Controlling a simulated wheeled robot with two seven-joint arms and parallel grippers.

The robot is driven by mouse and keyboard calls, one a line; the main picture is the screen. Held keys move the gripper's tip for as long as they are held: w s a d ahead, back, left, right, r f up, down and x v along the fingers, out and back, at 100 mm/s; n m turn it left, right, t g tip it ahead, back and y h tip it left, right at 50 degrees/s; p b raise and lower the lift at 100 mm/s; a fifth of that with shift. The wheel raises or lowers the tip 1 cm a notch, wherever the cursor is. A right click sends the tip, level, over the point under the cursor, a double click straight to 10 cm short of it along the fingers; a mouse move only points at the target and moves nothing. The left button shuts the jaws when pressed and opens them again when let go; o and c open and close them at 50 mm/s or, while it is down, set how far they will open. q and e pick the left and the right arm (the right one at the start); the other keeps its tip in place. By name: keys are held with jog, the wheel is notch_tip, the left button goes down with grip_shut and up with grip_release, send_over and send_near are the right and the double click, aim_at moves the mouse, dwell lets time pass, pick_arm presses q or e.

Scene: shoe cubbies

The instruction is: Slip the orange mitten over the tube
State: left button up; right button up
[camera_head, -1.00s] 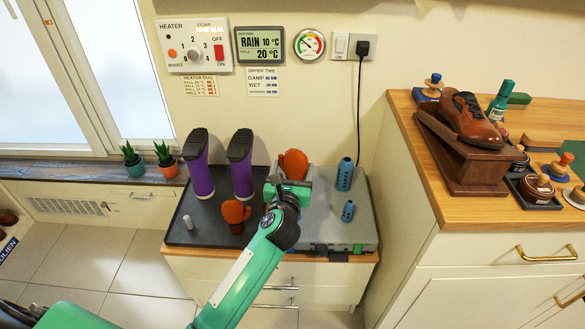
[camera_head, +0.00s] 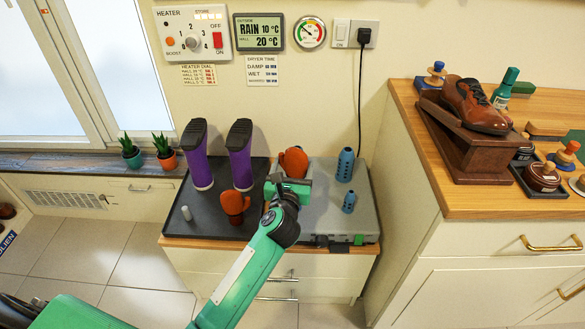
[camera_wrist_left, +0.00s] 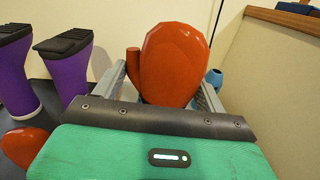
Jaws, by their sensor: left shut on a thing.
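An orange mitten (camera_head: 294,161) is held upright, thumb to the left, by my left gripper (camera_head: 290,180), over the grey dryer top (camera_head: 325,222). In the left wrist view the mitten (camera_wrist_left: 174,65) stands between the two fingers, and its lower end is hidden by the gripper body. A tall blue tube with holes (camera_head: 345,165) stands to the right of the held mitten, apart from it. A shorter blue tube (camera_head: 349,202) stands nearer the front. A second orange mitten (camera_head: 234,203) is on the black tray. My right gripper is not in view.
Two purple boots (camera_head: 197,160) stand upside down on the black tray (camera_head: 207,228), left of my gripper. A wooden-topped cabinet (camera_head: 432,180) with a brown shoe (camera_head: 473,104) rises on the right.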

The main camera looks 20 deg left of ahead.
pick_arm(q)
jog(key=shift+p, duration=0.7)
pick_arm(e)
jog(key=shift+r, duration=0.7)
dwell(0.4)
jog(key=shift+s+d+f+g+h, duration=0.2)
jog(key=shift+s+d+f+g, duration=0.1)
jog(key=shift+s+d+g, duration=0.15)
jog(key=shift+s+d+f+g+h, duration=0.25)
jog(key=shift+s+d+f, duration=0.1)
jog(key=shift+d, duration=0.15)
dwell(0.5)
pick_arm(q)
jog(key=shift+f, duration=0.15)
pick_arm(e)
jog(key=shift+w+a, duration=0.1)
pick_arm(q)
jog(key=shift+f+b, duration=0.5)
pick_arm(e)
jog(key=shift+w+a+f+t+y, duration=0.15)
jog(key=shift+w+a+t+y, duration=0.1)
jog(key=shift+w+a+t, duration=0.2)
pick_arm(q)
jog(key=shift+f+b, duration=0.35)
jog(key=shift+f, duration=0.2)
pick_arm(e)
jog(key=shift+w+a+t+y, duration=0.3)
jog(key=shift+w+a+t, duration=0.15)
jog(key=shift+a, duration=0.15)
